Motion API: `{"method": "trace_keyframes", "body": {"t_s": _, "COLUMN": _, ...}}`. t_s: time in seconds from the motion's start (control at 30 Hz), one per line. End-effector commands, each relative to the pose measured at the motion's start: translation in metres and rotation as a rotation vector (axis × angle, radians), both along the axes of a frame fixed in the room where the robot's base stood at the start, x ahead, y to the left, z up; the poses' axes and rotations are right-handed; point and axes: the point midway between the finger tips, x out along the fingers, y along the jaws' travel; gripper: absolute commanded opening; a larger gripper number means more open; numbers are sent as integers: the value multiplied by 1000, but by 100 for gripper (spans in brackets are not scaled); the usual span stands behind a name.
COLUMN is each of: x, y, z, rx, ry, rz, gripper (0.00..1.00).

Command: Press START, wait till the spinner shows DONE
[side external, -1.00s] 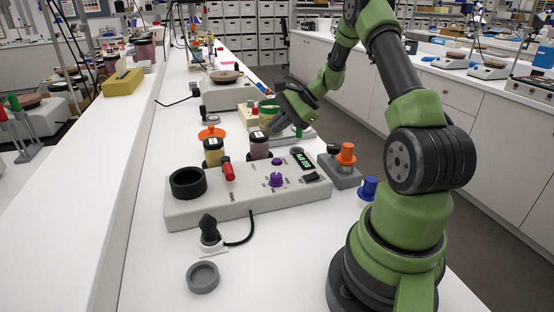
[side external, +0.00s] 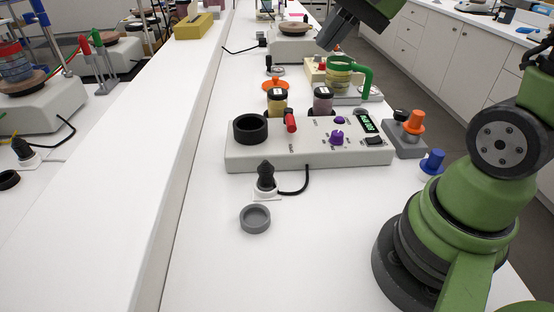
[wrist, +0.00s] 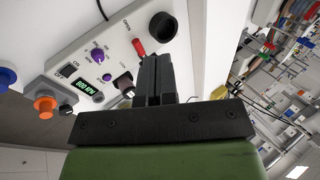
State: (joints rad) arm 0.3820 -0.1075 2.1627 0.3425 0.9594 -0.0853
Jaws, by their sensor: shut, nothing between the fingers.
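The long pale spinner box (side external: 300,154) stands on the white bench, with a black round holder (side external: 250,130), a red lever (side external: 291,122), two purple knobs (side external: 337,138), a black rocker switch (side external: 375,141) and a green-lit display (side external: 366,124). The display also shows upside down in the wrist view (wrist: 89,90); I cannot read it surely. I cannot make out a START label. My gripper (side external: 326,42) is shut and empty, high above and behind the box in the side view, partly cut off by the top edge. In the wrist view its shut fingers (wrist: 154,75) overlap the box.
A yellow jar (side external: 278,105) and a purple jar (side external: 323,103) with dark lids stand at the box's back edge. A green-handled jug (side external: 340,77) stands behind. An orange-knobbed grey block (side external: 405,140) and a blue knob (side external: 433,161) are at right. A grey ring (side external: 255,219) lies in front.

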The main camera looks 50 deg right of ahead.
Motion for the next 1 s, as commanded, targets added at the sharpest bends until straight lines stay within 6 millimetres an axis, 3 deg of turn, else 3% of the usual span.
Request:
{"method": "trace_keyframes", "body": {"t_s": 0.03, "x": -16, "y": 15, "z": 8, "rx": -58, "ry": -36, "rz": 73, "gripper": 0}}
{"method": "trace_keyframes", "body": {"t_s": 0.13, "x": -47, "y": 35, "z": 16, "rx": -167, "ry": -100, "rz": 195, "gripper": 0}}
{"method": "trace_keyframes", "body": {"t_s": 0.3, "x": -86, "y": 50, "z": 19, "rx": -304, "ry": -201, "rz": 343, "gripper": 0}}
{"method": "trace_keyframes", "body": {"t_s": 0.4, "x": -99, "y": 52, "z": 17, "rx": -352, "ry": -241, "rz": 392, "gripper": 0}}
{"method": "trace_keyframes", "body": {"t_s": 1.0, "x": -106, "y": 53, "z": 17, "rx": -378, "ry": -263, "rz": 417, "gripper": 0}}
